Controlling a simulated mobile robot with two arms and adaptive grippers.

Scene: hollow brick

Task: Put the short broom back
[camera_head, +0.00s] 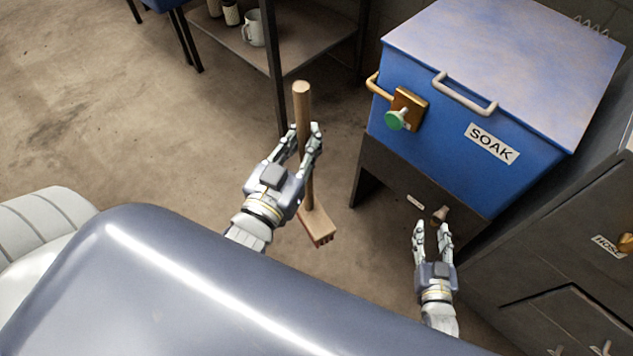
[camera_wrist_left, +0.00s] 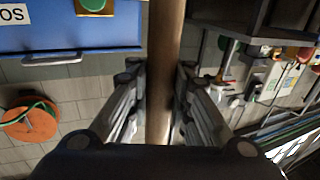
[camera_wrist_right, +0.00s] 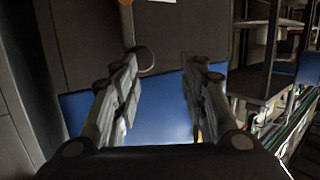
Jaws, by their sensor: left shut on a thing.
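The short broom (camera_head: 303,95) has a wooden handle and a wide wooden head (camera_head: 317,225) with reddish bristles. It hangs near upright, head down. My left gripper (camera_head: 307,138) is shut on the handle, above the head. In the left wrist view the handle (camera_wrist_left: 165,60) runs between the two fingers. My right gripper (camera_head: 433,230) is open and empty, low in front of the blue box's dark stand. In the right wrist view nothing is between its fingers (camera_wrist_right: 163,90).
A blue box (camera_head: 430,125) labelled SOAK, with a pale handle and green knob, stands right of the broom on a dark stand. A dark cabinet (camera_head: 560,260) is at far right. A shelf (camera_head: 290,55) with a white mug (camera_head: 253,28) stands behind. The floor (camera_head: 130,130) at left is clear.

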